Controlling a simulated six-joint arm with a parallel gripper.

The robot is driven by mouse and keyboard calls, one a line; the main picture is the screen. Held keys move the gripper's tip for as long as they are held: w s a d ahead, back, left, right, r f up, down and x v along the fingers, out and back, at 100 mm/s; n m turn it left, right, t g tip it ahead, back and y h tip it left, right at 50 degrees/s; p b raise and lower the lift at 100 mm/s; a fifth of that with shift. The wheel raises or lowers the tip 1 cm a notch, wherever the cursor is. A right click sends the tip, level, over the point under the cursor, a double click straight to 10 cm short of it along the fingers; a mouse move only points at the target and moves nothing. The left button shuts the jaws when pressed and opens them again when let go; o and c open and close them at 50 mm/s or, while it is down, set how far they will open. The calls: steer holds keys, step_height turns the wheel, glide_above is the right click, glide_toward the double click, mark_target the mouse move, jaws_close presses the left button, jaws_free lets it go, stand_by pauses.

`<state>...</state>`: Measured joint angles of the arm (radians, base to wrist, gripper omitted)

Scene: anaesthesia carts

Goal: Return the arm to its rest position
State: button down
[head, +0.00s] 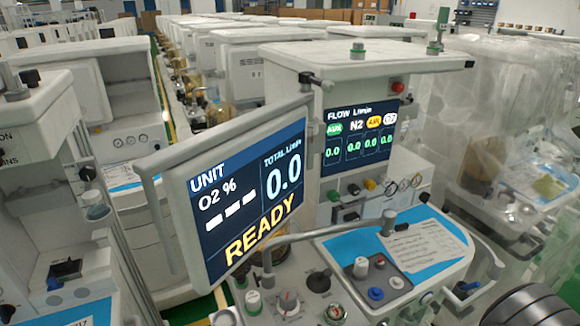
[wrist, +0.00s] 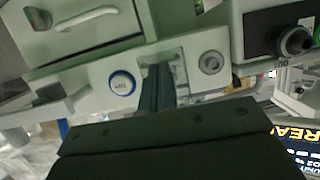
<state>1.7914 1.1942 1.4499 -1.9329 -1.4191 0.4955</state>
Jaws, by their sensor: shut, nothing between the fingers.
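My gripper (wrist: 159,78) shows in the wrist view, its two dark fingers together with nothing between them. The fingers point up the picture, over the pale front of a cart, between a round blue-ringed button (wrist: 122,83) and a round grey knob (wrist: 211,62). I cannot tell whether the fingertips touch the cart. In the head view the gripper does not show; only a dark rounded part at the bottom right corner, which looks like my arm, is visible.
An anaesthesia cart with a tilted monitor (head: 245,195) reading READY and a flow display (head: 360,135) stands close ahead. Its blue work surface (head: 345,248) holds a paper sheet (head: 425,245). A plastic-wrapped cart (head: 520,120) stands at right. More carts crowd the left and back.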

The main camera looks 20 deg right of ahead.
steer(key=a+f+v, duration=0.1)
steer(key=f+v, duration=0.1)
steer(key=v, duration=1.1)
steer(key=d+r+x, duration=0.1)
steer(key=x, duration=1.2)
steer(key=s+r+g, duration=0.1)
steer(key=s+r, duration=1.1)
steer(key=s, duration=0.2)
steer(key=shift+a+r+h, duration=0.15)
steer(key=shift+r+h, duration=0.15)
steer(key=shift+r, duration=0.05)
